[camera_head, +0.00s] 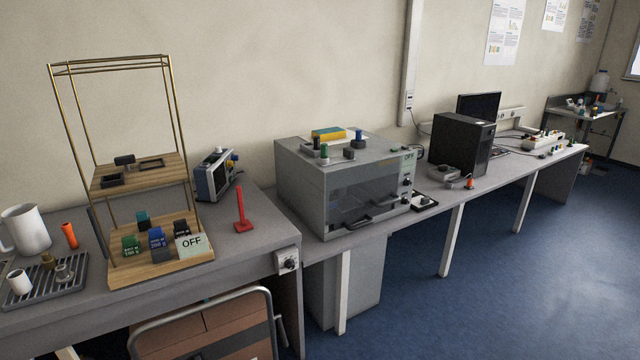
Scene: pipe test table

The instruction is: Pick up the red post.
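The red post (241,208) stands upright on the grey bench top, near its right front edge. It has a thin shaft and a wider red foot. It stands between the wooden shelf rack on its left and the grey oven-like box on its right, apart from both. Nothing covers it. My gripper is not in view.
The wooden rack (150,268) holds small coloured blocks and an OFF sign. A small instrument (213,177) stands behind the post; the grey box (345,190) stands to its right. A metal-framed cart (210,325) is below the bench front. The blue floor (490,290) at right is clear.

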